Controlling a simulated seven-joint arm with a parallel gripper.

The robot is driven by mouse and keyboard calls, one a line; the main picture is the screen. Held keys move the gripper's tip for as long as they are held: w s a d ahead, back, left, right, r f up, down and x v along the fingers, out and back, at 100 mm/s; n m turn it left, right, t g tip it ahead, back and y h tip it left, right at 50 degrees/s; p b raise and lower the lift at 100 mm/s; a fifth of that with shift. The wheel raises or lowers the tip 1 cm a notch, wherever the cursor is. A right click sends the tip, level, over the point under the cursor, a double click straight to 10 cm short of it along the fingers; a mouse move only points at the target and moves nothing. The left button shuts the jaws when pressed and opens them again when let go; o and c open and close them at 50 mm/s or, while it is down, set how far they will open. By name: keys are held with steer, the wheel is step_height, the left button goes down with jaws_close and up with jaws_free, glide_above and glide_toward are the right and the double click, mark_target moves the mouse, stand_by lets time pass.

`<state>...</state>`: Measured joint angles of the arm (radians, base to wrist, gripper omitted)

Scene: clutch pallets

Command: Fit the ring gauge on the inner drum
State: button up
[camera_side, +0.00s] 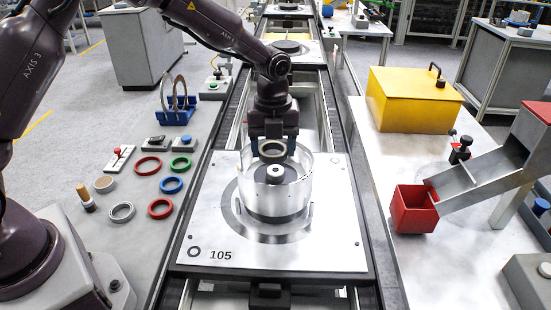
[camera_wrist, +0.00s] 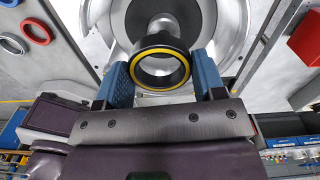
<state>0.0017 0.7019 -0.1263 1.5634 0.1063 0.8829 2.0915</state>
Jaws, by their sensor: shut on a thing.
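My gripper (camera_side: 273,140) points down over the pallet marked 105 and is shut on the ring gauge (camera_side: 273,158). In the wrist view, the ring gauge (camera_wrist: 160,88) is dark with a yellow edge, between the blue fingers of my gripper (camera_wrist: 162,72). The inner drum (camera_side: 276,174) is dark with a pale central hub and stands inside a clear cylinder (camera_side: 307,185). The ring shows near the cylinder's rim, above and behind the hub in the side view. In the wrist view, the silver drum post (camera_wrist: 162,25) is partly hidden behind the ring. The exact gap cannot be told.
Several red, green, blue and grey rings, such as a red ring (camera_side: 148,165), lie on the left bench near a blue rack (camera_side: 177,115). A yellow box (camera_side: 412,98), red bin (camera_side: 413,208) and metal chute (camera_side: 470,186) are on the right. The pallet's front (camera_side: 290,255) is clear.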

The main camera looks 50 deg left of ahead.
mark_target(276, 170)
steer(key=shift+w+f, duration=0.15)
steer(key=shift+f, duration=0.05)
steer(key=shift+w+f, duration=0.15)
steer(key=shift+f, duration=1.5)
steer(key=shift+f, duration=0.1)
steer(key=o, duration=1)
step_height(276, 170, up, 12)
steer(key=shift+r, duration=0.15)
